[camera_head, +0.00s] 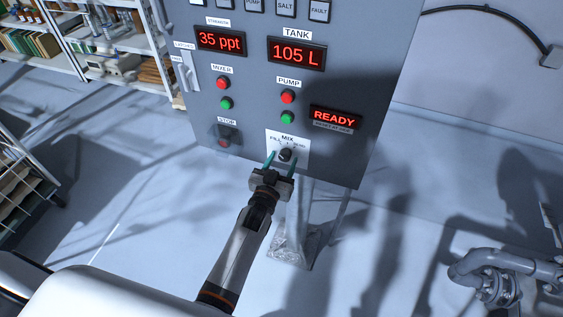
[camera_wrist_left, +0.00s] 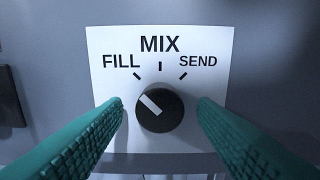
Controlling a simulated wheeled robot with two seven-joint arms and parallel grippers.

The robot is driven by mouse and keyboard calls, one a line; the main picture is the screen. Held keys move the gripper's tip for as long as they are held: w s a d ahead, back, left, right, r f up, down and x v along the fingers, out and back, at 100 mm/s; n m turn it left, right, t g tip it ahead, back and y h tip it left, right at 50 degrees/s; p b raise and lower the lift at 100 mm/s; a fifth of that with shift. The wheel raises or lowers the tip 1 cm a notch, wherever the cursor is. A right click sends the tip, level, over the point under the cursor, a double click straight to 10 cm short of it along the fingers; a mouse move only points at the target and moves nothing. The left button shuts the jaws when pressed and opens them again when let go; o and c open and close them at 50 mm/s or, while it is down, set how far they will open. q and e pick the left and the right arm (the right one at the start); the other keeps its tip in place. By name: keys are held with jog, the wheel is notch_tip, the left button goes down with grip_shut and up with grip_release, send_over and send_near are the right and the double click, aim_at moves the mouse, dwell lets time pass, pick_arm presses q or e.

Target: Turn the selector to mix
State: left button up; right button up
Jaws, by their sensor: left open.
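The selector (camera_head: 285,154) is a black round knob on a white plate (camera_head: 302,145) low on the grey control panel. In the left wrist view the knob (camera_wrist_left: 159,108) has a white pointer line slanting up and left, towards the FILL mark. The plate (camera_wrist_left: 215,50) reads FILL, MIX and SEND, with MIX at the top. My left gripper (camera_head: 280,164) is open, its two teal fingers on either side of the knob. In the left wrist view a gap shows between each finger and the knob. My right gripper is not in view.
The grey panel (camera_head: 370,80) carries red displays reading 35 ppt, 105 L and READY. Red and green MIXER and PUMP buttons sit above the selector, and a covered STOP button (camera_head: 224,139) sits to its left. Shelves stand at the left; grey pipes (camera_head: 500,270) lie lower right.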

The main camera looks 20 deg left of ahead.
pick_arm(q)
jog(key=c, duration=1)
jog(key=m+b, duration=0.1)
jog(key=m, duration=0.2)
jog(key=shift+m, duration=0.4)
jog(key=m+b, duration=0.1)
jog(key=m, duration=0.3)
jog(key=shift+m, duration=0.4)
jog(key=o, duration=1)
